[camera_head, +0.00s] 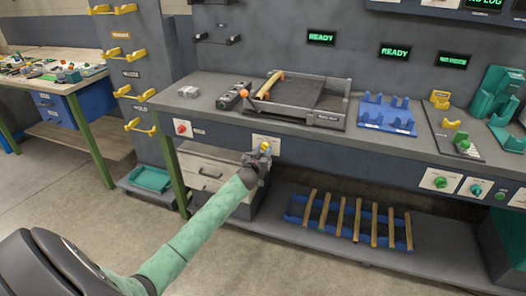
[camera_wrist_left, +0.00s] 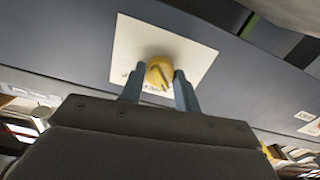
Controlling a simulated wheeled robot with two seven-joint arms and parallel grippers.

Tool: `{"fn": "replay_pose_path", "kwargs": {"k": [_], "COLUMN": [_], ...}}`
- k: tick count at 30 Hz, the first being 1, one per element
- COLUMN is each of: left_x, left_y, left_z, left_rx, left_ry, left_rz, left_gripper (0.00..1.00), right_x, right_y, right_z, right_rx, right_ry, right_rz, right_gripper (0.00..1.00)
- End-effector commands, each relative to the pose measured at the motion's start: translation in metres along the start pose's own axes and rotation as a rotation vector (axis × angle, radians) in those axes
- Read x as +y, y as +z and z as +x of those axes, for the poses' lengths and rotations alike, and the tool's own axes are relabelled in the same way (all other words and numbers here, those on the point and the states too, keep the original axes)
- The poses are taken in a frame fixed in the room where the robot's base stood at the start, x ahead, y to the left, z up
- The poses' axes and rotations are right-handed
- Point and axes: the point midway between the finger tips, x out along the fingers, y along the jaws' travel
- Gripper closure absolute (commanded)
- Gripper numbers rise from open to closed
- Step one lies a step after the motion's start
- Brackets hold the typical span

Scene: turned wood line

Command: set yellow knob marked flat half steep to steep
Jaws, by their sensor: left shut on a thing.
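The yellow knob (camera_head: 265,147) sits on a white plate (camera_head: 274,140) on the front face of the workbench in the head view. In the left wrist view the knob (camera_wrist_left: 159,71) shows with a dark pointer line on it, on the white plate (camera_wrist_left: 190,50). My left gripper (camera_head: 262,153) is at the knob, with one finger on each side of it, shut on it. The plate's lettering is mostly hidden by the fingers and too small to read. My right gripper is in neither view.
A red knob (camera_head: 181,128) is to the left on the same bench front. Green knobs (camera_head: 440,182) are at the right. A grey drawer unit (camera_head: 205,172) and a blue rack of wooden rods (camera_head: 345,232) stand below. A grey tray (camera_head: 325,118) sits on the bench top above.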

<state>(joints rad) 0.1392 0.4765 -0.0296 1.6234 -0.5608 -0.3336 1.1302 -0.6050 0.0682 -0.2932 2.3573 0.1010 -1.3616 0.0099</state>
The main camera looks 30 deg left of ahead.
Motion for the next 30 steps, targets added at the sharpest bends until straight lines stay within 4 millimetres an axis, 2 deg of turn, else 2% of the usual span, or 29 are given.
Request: {"fn": "replay_pose_path", "kwargs": {"k": [11, 30], "left_x": [0.0, 0.0], "left_y": [0.0, -0.001], "left_z": [0.0, 0.0], "left_rx": [0.0, 0.0], "left_ry": [0.0, 0.0], "left_rz": [0.099, 0.669], "left_gripper": [0.91, 0.91], "right_x": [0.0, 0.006], "right_y": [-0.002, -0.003], "right_z": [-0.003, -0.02], "right_rx": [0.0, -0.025], "right_ry": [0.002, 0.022], "right_rz": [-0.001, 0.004], "right_gripper": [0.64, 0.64]}}
